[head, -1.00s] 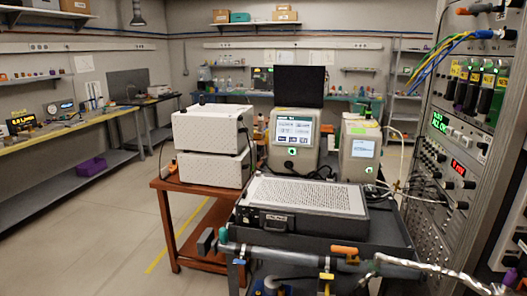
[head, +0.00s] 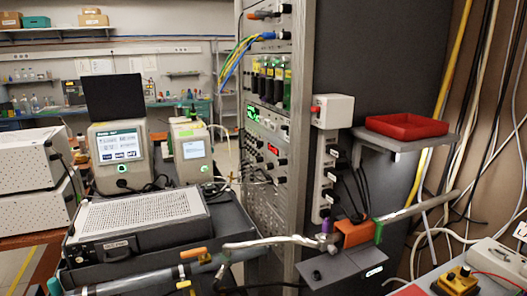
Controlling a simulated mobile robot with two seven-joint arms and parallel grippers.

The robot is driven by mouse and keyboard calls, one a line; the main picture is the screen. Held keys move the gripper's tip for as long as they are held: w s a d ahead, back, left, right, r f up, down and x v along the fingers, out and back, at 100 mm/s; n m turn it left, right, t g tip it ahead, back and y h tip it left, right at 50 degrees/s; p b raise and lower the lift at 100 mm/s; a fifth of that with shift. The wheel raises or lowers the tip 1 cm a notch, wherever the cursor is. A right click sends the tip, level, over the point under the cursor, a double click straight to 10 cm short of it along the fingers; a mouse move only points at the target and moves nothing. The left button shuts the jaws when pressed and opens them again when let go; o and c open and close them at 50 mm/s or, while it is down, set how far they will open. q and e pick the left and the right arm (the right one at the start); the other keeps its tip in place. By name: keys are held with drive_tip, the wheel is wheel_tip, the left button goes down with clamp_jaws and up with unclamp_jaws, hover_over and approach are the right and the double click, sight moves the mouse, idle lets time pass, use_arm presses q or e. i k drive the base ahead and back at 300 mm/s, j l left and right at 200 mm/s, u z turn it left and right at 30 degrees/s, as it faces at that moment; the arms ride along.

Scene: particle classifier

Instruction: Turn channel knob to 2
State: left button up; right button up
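The tall instrument rack (head: 301,75) stands in the middle of the head view, its front panel seen at a steep angle. Several small black knobs sit on its panels, among them a knob (head: 283,161) beside the red-lit display (head: 273,149). A green-lit display (head: 252,113) is higher up. I cannot tell which knob is the channel knob, and no knob marking or setting is readable. Neither of my grippers is in view.
A metal pipe with foil wrapping (head: 270,242) crosses in front of the rack's base. A red tray (head: 406,126) sits on a shelf at right. Loose cables hang at far right.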

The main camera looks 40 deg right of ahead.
sight(269, 166)
drive_tip(key=i+j, duration=0.6)
drive_tip(key=i+j+z, duration=0.25)
drive_tip(key=z, duration=0.15)
drive_tip(key=i+j+z, duration=0.2)
drive_tip(key=j+z, duration=0.2)
drive_tip(key=z, duration=1.15)
